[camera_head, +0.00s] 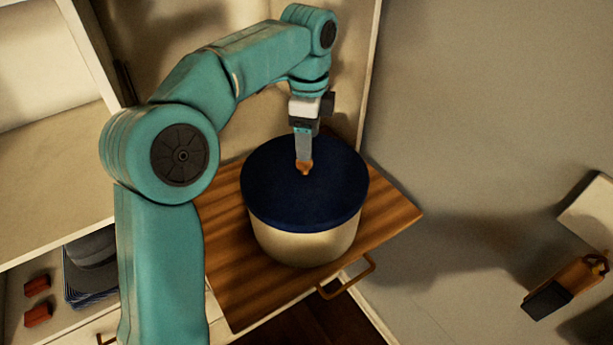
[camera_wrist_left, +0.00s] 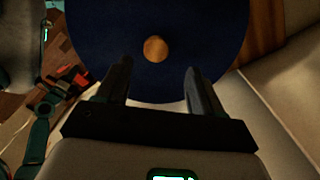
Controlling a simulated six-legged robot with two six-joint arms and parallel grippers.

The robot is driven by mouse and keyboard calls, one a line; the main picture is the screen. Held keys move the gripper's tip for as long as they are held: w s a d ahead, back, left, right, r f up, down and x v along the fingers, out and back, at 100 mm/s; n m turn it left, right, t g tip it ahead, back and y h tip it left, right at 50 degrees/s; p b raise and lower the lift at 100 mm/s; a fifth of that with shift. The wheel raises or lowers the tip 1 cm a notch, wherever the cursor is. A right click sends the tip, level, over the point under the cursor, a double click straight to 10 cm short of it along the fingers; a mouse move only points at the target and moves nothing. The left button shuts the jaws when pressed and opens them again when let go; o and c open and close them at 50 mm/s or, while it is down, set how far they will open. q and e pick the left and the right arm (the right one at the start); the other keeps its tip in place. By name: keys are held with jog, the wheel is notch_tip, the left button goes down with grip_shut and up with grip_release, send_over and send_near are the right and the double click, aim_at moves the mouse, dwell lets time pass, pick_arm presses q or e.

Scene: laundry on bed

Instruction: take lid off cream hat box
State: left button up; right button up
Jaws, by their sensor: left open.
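The cream hat box (camera_head: 303,247) stands upright on a striped wooden board. Its dark blue round lid (camera_head: 272,190) sits on top and covers the box opening. A small orange-brown knob (camera_head: 305,168) is at the middle of the lid; in the left wrist view the knob (camera_wrist_left: 155,49) shows ahead of the fingers, over the blue lid (camera_wrist_left: 105,30). My left gripper (camera_head: 304,158) points down over the lid, close to the knob. In the left wrist view its two fingers (camera_wrist_left: 160,82) are apart with nothing between them. Whether they touch the lid is unclear. My right gripper is not in view.
The wooden board (camera_head: 235,290) juts out above a drawer with a brass handle (camera_head: 347,278). Pale cabinet walls stand behind and left. A dark cap (camera_head: 92,250) and red blocks (camera_head: 37,300) lie lower left. A brown and black object (camera_head: 565,285) is at right.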

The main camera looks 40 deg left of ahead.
aim_at(304, 171)
pick_arm(q)
jog(key=shift+s+d+f, duration=0.1)
jog(key=shift+s+f, duration=0.2)
jog(key=shift+f, duration=0.1)
jog(key=shift+s+f, duration=0.15)
jog(key=f, duration=0.4)
jog(key=shift+a+f+p, duration=0.2)
jog(key=shift+f+p, duration=0.2)
jog(key=shift+f, duration=0.2)
jog(key=shift+s+a+f, duration=0.1)
jog(key=shift+a, duration=0.1)
jog(key=shift+f, duration=0.1)
jog(key=shift+c, duration=0.9)
jog(key=shift+w, duration=0.25)
jog(key=c, duration=0.5)
jog(key=shift+d, duration=0.2)
jog(key=c, duration=0.5)
jog(key=shift+s, duration=0.15)
jog(key=shift+a, duration=0.2)
